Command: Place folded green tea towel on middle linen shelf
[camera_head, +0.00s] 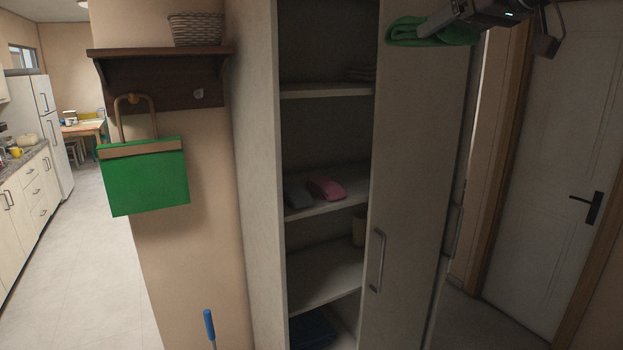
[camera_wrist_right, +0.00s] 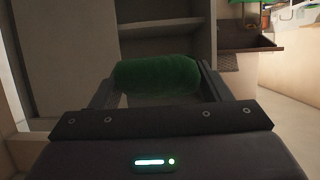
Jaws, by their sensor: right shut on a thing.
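The folded green tea towel (camera_head: 408,34) is at the top right of the head view, in front of the cabinet door. My right gripper (camera_head: 432,30) comes in from the upper right and is shut on the towel. In the right wrist view the towel (camera_wrist_right: 155,76) lies between the two fingers. The linen cabinet stands open at the centre. Its middle shelf (camera_head: 340,206) holds a grey folded cloth (camera_head: 298,195) and a pink folded cloth (camera_head: 327,188). My left gripper is not in view.
A cabinet door (camera_head: 415,170) covers the right part of the opening. An upper shelf (camera_head: 320,91) and a lower shelf (camera_head: 330,285) show inside. A green bag (camera_head: 145,180) hangs from the wall rack (camera_head: 160,75) at left. A blue-handled stick (camera_head: 209,325) stands below.

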